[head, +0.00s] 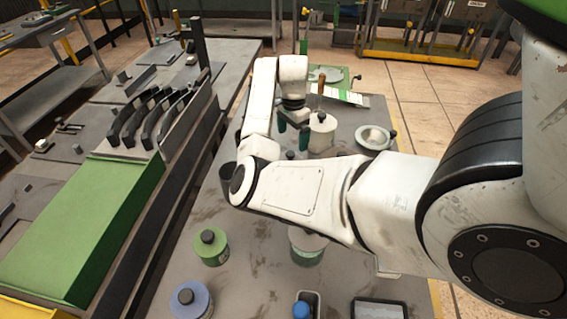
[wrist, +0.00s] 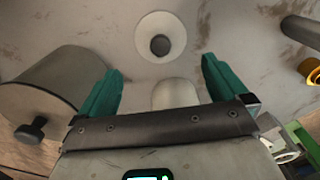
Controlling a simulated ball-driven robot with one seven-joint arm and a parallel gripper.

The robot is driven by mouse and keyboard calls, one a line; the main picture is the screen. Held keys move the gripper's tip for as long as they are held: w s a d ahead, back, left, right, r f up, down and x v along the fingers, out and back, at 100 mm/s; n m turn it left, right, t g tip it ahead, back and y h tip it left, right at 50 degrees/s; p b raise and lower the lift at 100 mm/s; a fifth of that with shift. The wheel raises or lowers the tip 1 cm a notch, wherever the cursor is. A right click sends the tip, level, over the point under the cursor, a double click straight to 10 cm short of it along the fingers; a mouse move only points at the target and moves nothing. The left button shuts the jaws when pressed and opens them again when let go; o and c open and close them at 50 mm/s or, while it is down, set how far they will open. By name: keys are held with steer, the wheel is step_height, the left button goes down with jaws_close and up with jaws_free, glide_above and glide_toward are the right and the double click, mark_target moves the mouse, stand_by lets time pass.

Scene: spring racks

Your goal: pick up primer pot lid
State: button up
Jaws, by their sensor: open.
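My gripper (head: 292,129) has green fingers and is above the bench, beside a pale pot with a brown-handled tool standing at it. In the wrist view my gripper (wrist: 162,68) is open with nothing between its fingers. A pale round lid (wrist: 143,42) with a dark knob lies just beyond the fingertips, roughly centred between them. It looks like the primer pot lid, but no label shows. In the head view a small dark knob (head: 290,155) shows below the fingers; the arm hides most of what surrounds it.
A large grey pot (wrist: 50,85) is close outside the left finger in the wrist view. A pale cylinder (wrist: 175,93) is partly hidden by the gripper.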

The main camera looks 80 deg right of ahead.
mark_target(290, 153)
steer(key=shift+w+a+f+p, duration=0.15)
steer(key=shift+f+p, duration=0.3)
steer(key=shift+f, duration=1.75)
steer(key=shift+w+f+p, duration=0.1)
steer(key=shift+f+p, duration=0.35)
steer(key=shift+f, duration=1.7)
steer(key=c, duration=0.7)
